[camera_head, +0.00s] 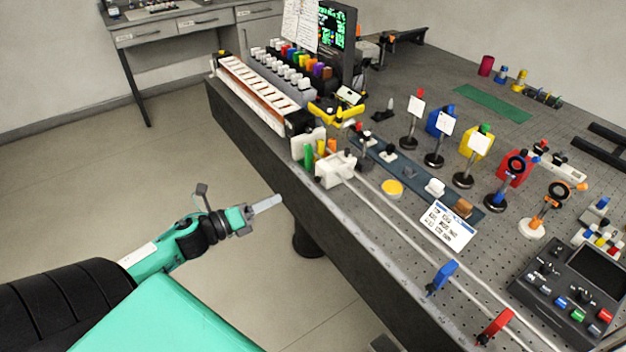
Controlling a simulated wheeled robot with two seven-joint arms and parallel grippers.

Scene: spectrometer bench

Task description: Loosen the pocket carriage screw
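A white block-shaped carriage (335,170) sits near the front edge of the bench, at the far end of two long pale rails (420,233). It may be the pocket carriage, but I cannot make out a screw on it at this size. My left gripper (268,203) is over the floor just off the bench's front side, left of and apart from the white carriage. Its pale fingers show as one narrow bar, so I cannot tell whether they are parted. I see nothing held in it. My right gripper is not in view.
The dark bench (290,165) has a blue clip (442,276) and a red clip (495,325) along its rails. A white label card (447,227), several optics on posts and a control box (570,290) crowd its top. Floor beside my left arm is clear.

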